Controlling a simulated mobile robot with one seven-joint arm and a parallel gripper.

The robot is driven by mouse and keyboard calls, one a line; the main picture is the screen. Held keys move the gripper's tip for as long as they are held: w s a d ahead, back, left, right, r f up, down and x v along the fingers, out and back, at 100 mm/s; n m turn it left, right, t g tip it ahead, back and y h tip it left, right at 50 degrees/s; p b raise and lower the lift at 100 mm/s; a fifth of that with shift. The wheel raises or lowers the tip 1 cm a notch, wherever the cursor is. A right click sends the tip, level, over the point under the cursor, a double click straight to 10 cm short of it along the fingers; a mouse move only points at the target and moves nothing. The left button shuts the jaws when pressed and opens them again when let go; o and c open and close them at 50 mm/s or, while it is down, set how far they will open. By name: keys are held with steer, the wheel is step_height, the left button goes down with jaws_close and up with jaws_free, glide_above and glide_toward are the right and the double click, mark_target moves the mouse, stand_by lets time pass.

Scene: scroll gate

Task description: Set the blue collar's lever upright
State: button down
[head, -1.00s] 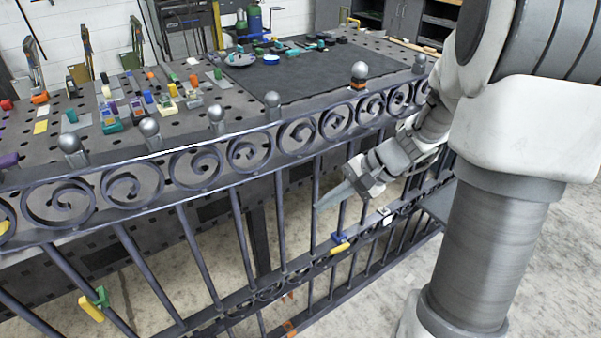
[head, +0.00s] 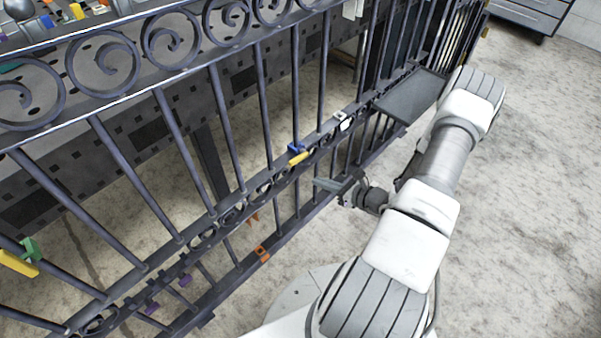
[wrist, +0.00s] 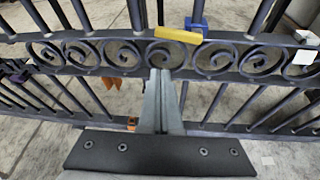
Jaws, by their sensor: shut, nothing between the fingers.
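The blue collar (head: 296,148) sits on a bar of the dark iron gate, just above the lower scroll band. Its yellow lever (head: 299,158) sticks out to one side, slightly tilted in the head view. In the wrist view the blue collar (wrist: 197,24) is right of centre at the top, and the yellow lever (wrist: 178,35) points left, nearly level. My gripper (head: 318,184) is shut and empty in front of the gate, below and right of the lever. In the wrist view its fingertips (wrist: 160,73) are together below the lever, apart from it in the picture.
A green collar (head: 29,249) with a yellow lever is on a bar at far left. An orange piece (head: 262,254) and purple pieces (head: 185,281) sit low on the gate. A white block (head: 346,125) and a dark shelf (head: 410,95) are to the right. Floor before the gate is clear.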

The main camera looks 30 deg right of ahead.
mark_target(299, 159)
steer(key=shift+m+h, duration=0.4)
steer(key=shift+m, duration=0.2)
steer(key=b+x, duration=0.1)
steer(key=x, duration=0.2)
steer(key=f+b+x, duration=0.1)
steer(key=x, duration=0.3)
steer(key=b+x, duration=0.1)
steer(key=x, duration=0.2)
steer(key=shift+d+f, duration=0.15)
steer(key=shift+f, duration=0.3)
steer(key=shift+s+d+r, duration=0.1)
steer(key=shift+d+r, duration=0.05)
steer(key=shift+r, duration=0.45)
steer(key=shift+d+r, duration=0.15)
steer(key=shift+r, duration=0.5)
steer(key=shift+d+r+b, duration=0.1)
steer(key=shift+r+b, duration=0.25)
steer(key=shift+r, duration=0.45)
